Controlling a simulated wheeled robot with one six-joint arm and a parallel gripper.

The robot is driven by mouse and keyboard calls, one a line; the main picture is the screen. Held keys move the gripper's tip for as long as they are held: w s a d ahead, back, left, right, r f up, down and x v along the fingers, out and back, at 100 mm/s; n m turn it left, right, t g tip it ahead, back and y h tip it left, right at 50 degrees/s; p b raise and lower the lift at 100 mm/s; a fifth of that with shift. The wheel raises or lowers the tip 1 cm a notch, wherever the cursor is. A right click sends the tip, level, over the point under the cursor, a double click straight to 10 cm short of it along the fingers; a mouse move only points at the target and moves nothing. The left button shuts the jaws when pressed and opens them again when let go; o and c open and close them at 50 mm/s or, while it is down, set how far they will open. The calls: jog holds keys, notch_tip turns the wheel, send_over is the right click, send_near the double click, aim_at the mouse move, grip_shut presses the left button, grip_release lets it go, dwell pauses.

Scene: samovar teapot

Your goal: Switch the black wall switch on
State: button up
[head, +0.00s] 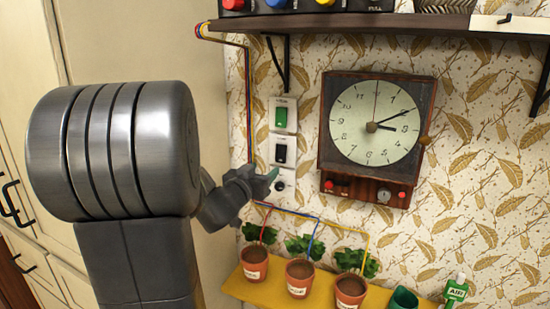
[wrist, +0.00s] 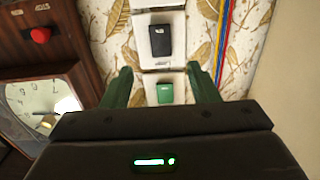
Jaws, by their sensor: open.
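The black wall switch (head: 281,153) is a black rocker on a white plate, in the middle of a column of wall plates. In the wrist view the black switch (wrist: 160,40) is upright in the picture, just beyond and between the fingertips. Which way its rocker is tipped, I cannot tell. My gripper (head: 271,177) is close to the wall, at the lower left of the black switch. In the wrist view my gripper's green fingers (wrist: 160,70) are spread apart with nothing between them; I see no touch on the switch.
A green switch (head: 281,116) sits directly above the black one; it shows below it in the wrist view (wrist: 165,92). A plate with a round black knob (head: 279,186) is below. A wooden clock (head: 378,130) hangs to the right. Potted plants (head: 300,278) stand on a yellow shelf (head: 262,294) underneath.

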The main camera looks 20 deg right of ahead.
aim_at(280, 156)
jog(key=p+x, duration=0.1)
jog(key=x, duration=0.9)
jog(key=shift+w+d, duration=0.2)
jog(key=shift+w, duration=0.1)
jog(key=shift+c, duration=0.4)
jog(key=c, duration=0.9)
jog(key=shift+f+b, duration=0.4)
jog(key=shift+b, duration=0.35)
jog(key=shift+f+t+h+b, duration=0.1)
jog(key=shift+t+h+b, duration=0.25)
jog(key=shift+b, duration=1.35)
jog(key=t+h+b, duration=0.1)
jog(key=b, duration=0.3)
jog(key=shift+f, duration=0.15)
jog(key=shift+t+b, duration=0.25)
jog(key=shift+b, duration=0.45)
jog(key=shift+h, duration=0.25)
